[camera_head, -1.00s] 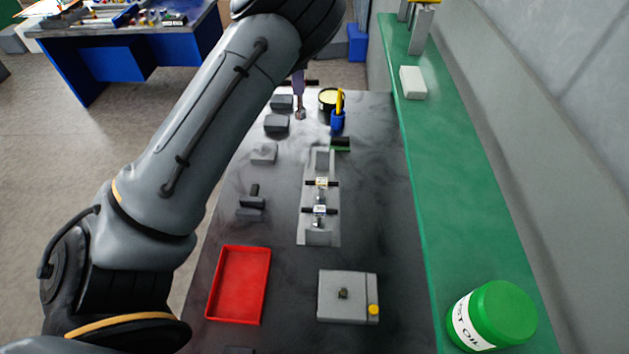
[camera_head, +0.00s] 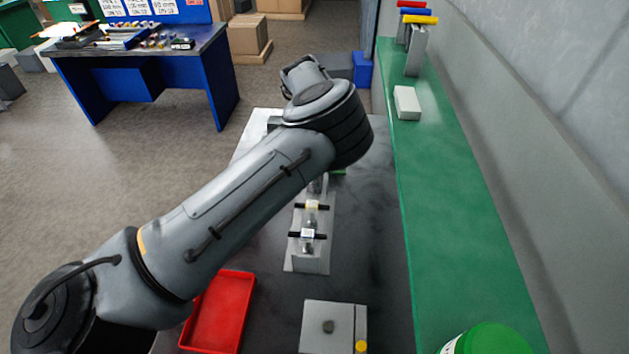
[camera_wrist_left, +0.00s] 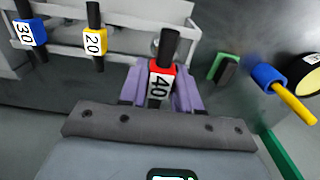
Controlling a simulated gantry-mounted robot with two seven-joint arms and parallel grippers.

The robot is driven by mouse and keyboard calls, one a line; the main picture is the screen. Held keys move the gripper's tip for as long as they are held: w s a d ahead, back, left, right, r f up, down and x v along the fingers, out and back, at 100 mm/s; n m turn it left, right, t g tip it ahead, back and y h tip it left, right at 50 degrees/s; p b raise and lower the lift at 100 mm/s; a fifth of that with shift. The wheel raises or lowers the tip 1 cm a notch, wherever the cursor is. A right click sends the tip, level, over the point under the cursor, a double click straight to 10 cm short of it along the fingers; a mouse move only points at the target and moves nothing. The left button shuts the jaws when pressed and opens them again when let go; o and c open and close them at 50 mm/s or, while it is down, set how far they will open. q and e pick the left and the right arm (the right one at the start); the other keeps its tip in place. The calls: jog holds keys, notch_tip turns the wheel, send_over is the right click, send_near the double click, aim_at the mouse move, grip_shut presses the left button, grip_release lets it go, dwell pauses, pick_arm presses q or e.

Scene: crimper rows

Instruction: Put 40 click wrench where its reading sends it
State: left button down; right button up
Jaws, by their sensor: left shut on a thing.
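The 40 click wrench (camera_wrist_left: 161,80), with a black handle and a red band with a white "40" label, stands between the purple fingers of my left gripper (camera_wrist_left: 160,92), which is shut on it. My arm hides this gripper and wrench in the head view. The grey rack (camera_head: 307,264) holds two wrenches: a yellow-banded one (camera_head: 312,205) and one with a white label (camera_head: 307,234). In the left wrist view they read "20" (camera_wrist_left: 95,42) and "30" (camera_wrist_left: 30,32). I cannot tell whether the 40 wrench is clear of the rack.
A red tray (camera_head: 222,312) and a grey box (camera_head: 340,312) with a yellow button (camera_head: 361,346) are at the near end. A blue holder (camera_wrist_left: 266,76) with a yellow-handled tool, a green bracket (camera_wrist_left: 222,66) and a black tub (camera_wrist_left: 305,75) are right of the gripper in the wrist view.

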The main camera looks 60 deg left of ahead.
pick_arm(q)
jog(key=shift+f, duration=3.5)
jog(key=shift+f+b, duration=0.2)
jog(key=shift+b, duration=0.1)
jog(key=c, duration=0.8)
grip_release()
jog(key=shift+r, duration=0.1)
notch_tip(320, 180, up, 12)
jog(key=shift+r+p, duration=0.1)
jog(key=shift+p, duration=0.35)
